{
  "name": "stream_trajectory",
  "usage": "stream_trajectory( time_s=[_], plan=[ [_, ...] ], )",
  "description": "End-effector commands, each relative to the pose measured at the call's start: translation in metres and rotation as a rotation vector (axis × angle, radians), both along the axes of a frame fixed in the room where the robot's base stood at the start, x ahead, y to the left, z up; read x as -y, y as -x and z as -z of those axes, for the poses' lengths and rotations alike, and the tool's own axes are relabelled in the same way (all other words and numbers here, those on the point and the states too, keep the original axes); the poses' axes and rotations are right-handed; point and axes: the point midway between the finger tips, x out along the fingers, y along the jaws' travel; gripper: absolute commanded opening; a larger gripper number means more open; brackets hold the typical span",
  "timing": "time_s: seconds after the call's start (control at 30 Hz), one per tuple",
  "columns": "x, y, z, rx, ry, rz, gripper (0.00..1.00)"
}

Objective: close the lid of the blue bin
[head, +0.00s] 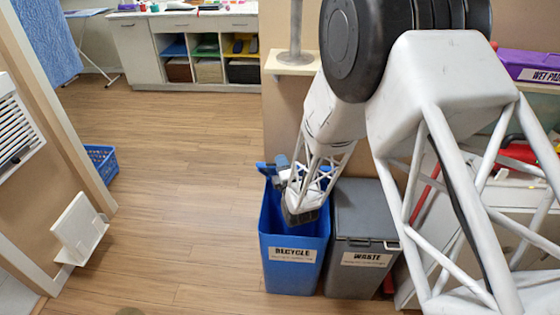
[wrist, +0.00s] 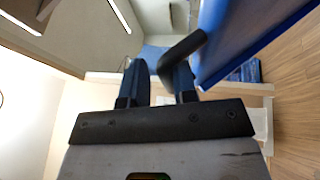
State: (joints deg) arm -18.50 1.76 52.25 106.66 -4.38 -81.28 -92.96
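The blue bin (head: 292,252), labelled RECYCLE, stands upright on the floor with its top open and its dark blue inside showing. I cannot clearly make out its lid in the head view; my arm covers the bin's back right part. My gripper (head: 272,168) is over the bin's back rim, pointing left. A dark bar crosses near the right fingertip.
A grey bin (head: 362,228) labelled WASTE, its lid shut, stands close against the blue bin's right side. A blue basket (head: 102,162) is on the floor at the left. A counter with cubbies (head: 190,50) is at the back. The wooden floor left of the bins is clear.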

Motion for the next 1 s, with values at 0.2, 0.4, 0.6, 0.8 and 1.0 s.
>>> stream_trajectory(
  time_s=[0.2,0.4,0.6,0.8,1.0],
  plan=[
    [0.005,0.009,0.004,0.000,0.000,0.001,0.22],
    [0.008,0.017,0.008,0.001,0.000,0.000,0.22],
    [0.012,0.025,0.012,0.001,-0.001,0.001,0.22],
    [0.017,0.033,0.017,-0.001,0.000,0.002,0.22],
    [0.021,0.041,0.021,-0.001,0.000,0.004,0.22]
  ],
)
